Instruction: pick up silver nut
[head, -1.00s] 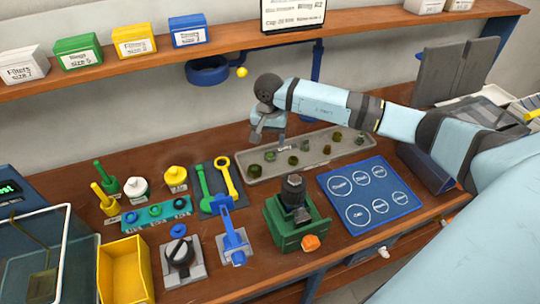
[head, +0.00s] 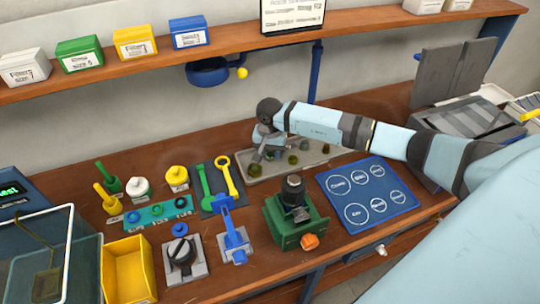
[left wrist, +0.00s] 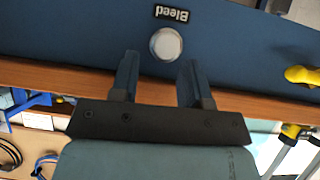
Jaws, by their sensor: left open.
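A grey tray (head: 256,176) on the bench holds several small nut-like parts, such as a dark one (head: 293,159). I cannot tell a silver nut among them; my right arm hides the tray's far side. My right gripper (head: 264,155) is low at the tray's left end, pointing down. Whether its fingers are open or hold anything is too small to tell. In the left wrist view my left gripper (left wrist: 158,66) is open and empty, before a dark blue panel with a pale round disc (left wrist: 166,44) under a "Bleed" label.
A green fixture with a dark cylinder (head: 283,228) stands in front of the tray. A blue mat with white circles (head: 368,194) lies to the right. Wrenches (head: 226,178) and a yellow bin (head: 128,270) are to the left. A shelf (head: 120,74) runs behind.

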